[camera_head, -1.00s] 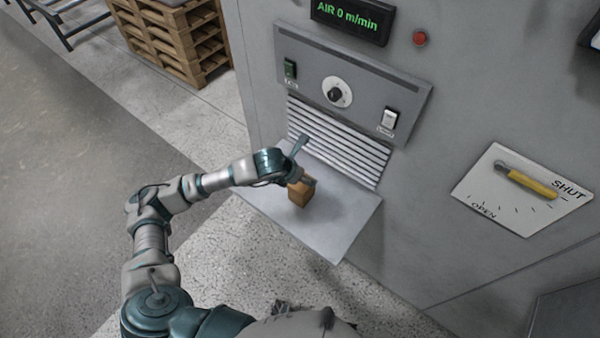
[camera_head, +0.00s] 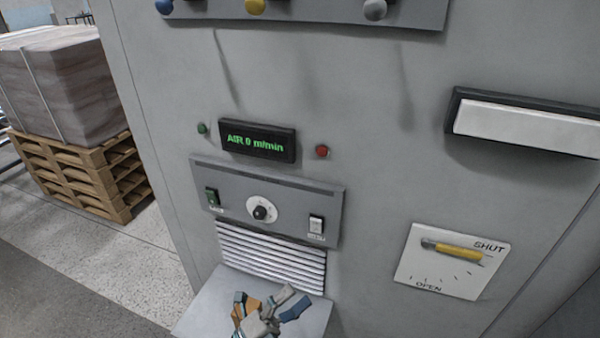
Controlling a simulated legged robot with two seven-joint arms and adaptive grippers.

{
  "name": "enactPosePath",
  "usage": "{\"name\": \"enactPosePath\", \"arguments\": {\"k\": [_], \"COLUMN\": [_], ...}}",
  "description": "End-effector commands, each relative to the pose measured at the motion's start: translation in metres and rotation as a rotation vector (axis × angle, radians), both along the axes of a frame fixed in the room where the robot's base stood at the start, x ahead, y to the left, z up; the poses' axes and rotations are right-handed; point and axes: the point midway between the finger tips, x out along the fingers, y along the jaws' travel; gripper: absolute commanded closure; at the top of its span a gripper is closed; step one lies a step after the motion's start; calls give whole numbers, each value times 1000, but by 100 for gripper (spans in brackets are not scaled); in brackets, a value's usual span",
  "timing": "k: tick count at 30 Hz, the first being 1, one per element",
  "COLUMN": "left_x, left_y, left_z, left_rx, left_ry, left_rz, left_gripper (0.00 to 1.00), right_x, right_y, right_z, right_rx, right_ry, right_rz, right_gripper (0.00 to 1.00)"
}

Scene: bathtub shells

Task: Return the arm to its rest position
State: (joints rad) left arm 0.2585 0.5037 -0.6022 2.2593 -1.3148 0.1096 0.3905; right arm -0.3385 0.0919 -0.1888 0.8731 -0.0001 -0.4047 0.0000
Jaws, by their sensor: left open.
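My left gripper (camera_head: 268,308) shows at the bottom of the head view, over the grey shelf below the vent. Its fingers are spread apart and I see nothing between them. A brown wooden block (camera_head: 252,303) shows partly behind the gripper, over the shelf. The gripper hides much of it, and I cannot tell whether they touch. The rest of my left arm is below the frame. My right gripper is not in view.
The grey shelf (camera_head: 205,305) juts from a tall machine wall. Above it are a slatted vent (camera_head: 270,258), a control panel (camera_head: 325,205) and a display (camera_head: 258,141). A yellow-handled lever plate (camera_head: 450,262) is at right. Loaded pallets (camera_head: 85,175) stand at left.

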Motion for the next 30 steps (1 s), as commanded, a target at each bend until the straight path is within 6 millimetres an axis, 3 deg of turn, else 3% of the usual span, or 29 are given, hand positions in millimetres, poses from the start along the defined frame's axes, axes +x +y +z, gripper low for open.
{"name": "enactPosePath", "arguments": {"k": [2, 3, 5, 6, 8, 12, 15, 18, 21, 27, 30], "left_x": [24, 37, 48, 51, 47, 7, -34, -74, -112, -188, -182], "left_y": [49, 78, 117, 139, 167, 206, 216, 217, 215, 205, 203], "left_z": [-4, -17, -48, -74, -117, -217, -270, -306, -331, -362, -398], "left_rx": [-270, -388, -528, -598, -678, -776, -788, -775, -749, -667, -650], "left_ry": [210, 330, 510, 629, 805, 1210, 1454, 1652, 1825, 2140, 2160], "left_rz": [172, 274, 419, 509, 634, 884, 1008, 1090, 1149, 1223, 1236], "left_gripper": [8, 8, 8, 8, 8, 8, 8, 8, 8, 8, 8], "right_x": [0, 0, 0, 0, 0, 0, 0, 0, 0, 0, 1], "right_y": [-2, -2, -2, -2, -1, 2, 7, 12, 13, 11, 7], "right_z": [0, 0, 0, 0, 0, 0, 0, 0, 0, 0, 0], "right_rx": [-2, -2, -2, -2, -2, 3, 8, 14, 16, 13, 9], "right_ry": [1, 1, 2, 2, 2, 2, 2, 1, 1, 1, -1], "right_rz": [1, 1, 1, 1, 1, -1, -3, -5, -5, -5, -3], "right_gripper": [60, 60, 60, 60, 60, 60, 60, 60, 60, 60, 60]}}
